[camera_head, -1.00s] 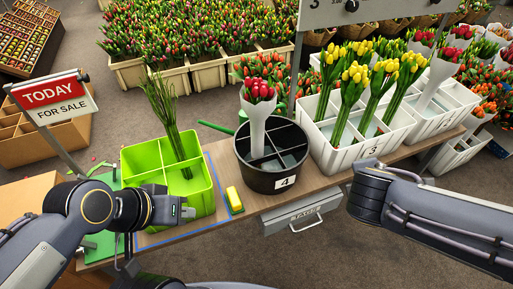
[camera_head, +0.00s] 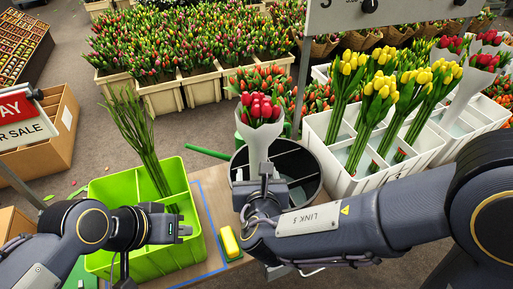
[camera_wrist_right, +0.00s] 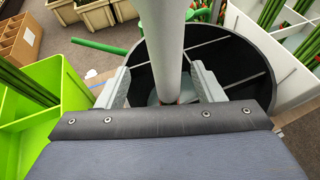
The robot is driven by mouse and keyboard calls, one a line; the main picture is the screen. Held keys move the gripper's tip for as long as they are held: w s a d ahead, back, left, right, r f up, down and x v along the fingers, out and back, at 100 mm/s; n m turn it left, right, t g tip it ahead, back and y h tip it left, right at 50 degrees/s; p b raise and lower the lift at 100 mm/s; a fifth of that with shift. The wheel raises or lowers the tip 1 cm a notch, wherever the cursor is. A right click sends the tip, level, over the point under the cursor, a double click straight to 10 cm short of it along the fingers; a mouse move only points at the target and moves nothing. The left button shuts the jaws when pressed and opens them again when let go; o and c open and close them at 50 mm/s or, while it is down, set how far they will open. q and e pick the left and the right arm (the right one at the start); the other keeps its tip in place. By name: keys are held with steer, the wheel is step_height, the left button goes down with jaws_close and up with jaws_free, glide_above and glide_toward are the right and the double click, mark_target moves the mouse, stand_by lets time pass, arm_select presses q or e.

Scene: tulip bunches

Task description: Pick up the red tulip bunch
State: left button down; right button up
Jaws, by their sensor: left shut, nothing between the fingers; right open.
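The red tulip bunch (camera_head: 258,110) stands upright in a pale grey sleeve in the round black bucket (camera_head: 310,162). My right gripper (camera_head: 262,182) is in front of it at the bucket. In the right wrist view, its open fingers (camera_wrist_right: 164,88) are on either side of the narrow sleeve (camera_wrist_right: 165,40), with gaps showing beside it. The lower end of the sleeve is partly hidden by the gripper. My left gripper (camera_head: 186,231) is shut and empty, over the green crate (camera_head: 100,196).
Green stems lean in the green crate. A yellow block (camera_head: 229,242) lies beside it on the table. A white crate (camera_head: 335,170) with yellow tulips stands close right of the bucket, partly behind my right arm. A sale sign (camera_head: 20,122) is at the left.

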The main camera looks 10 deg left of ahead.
mark_target(258, 161)
steer(key=x, duration=0.2)
steer(key=b+x, duration=0.1)
steer(key=x, duration=0.4)
steer(key=shift+w+d+r+b, duration=0.1)
steer(key=shift+w+d+b, duration=0.15)
steer(key=shift+w+b, duration=0.1)
steer(key=shift+w+a, duration=0.15)
steer(key=shift+w, duration=0.3)
steer(key=c, duration=1.3)
steer(key=shift+o, duration=0.2)
step_height(258, 161, up, 10)
steer(key=p, duration=0.4)
